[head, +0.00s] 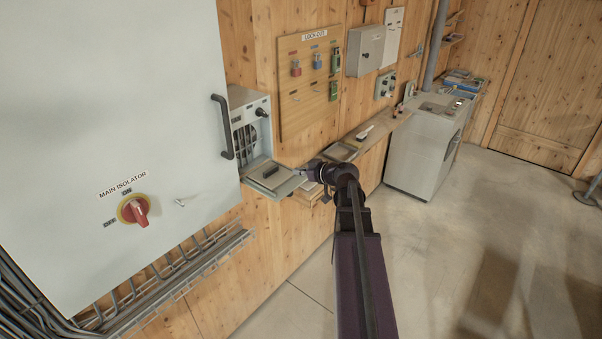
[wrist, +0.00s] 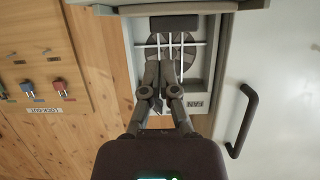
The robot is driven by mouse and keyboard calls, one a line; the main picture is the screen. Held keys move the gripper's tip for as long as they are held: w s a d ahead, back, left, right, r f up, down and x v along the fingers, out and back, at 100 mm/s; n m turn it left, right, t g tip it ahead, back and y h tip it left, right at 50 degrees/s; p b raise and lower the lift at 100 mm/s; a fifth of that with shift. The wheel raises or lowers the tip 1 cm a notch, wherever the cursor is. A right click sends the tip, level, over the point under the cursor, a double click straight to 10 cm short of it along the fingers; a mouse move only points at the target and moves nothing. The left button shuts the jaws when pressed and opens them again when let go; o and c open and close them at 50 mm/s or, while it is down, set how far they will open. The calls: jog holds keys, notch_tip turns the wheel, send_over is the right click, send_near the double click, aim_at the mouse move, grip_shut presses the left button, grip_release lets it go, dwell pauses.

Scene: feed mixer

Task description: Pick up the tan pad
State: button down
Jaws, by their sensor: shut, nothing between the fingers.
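I cannot make out a tan pad in either view. My gripper (head: 298,172) is at the right edge of the lowered flap (head: 284,187) of a small grey wall box (head: 250,105). In the wrist view my gripper (wrist: 160,70) has its fingers together with nothing held. There the fingers overlap the box's round fan and pale bars (wrist: 170,45), hiding part of them; contact cannot be told. A dark block (head: 269,171) lies on the flap and also shows in the wrist view (wrist: 174,22).
A large grey cabinet (head: 110,120) with a dark handle (head: 222,127) and red isolator knob (head: 137,209) stands left. A lockout board (head: 311,85) hangs above a wooden shelf (head: 376,137) with a tray (head: 342,151).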

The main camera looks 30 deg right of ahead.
send_over(279, 173)
jog(key=shift+w+a+f+b, duration=0.1)
jog(key=shift+w+f+b, duration=0.05)
jog(key=shift+f+b, duration=0.6)
jog(key=shift+b, duration=0.05)
jog(key=shift+s, duration=0.25)
jog(key=s+d, duration=0.1)
jog(key=s, duration=0.1)
jog(key=s+d, duration=0.1)
jog(key=s, duration=0.5)
jog(key=shift+s+d+f, duration=0.1)
jog(key=shift+s+d, duration=0.05)
jog(key=shift+d, duration=0.25)
jog(key=shift+d+r+p, duration=0.15)
jog(key=shift+r+p, duration=0.6)
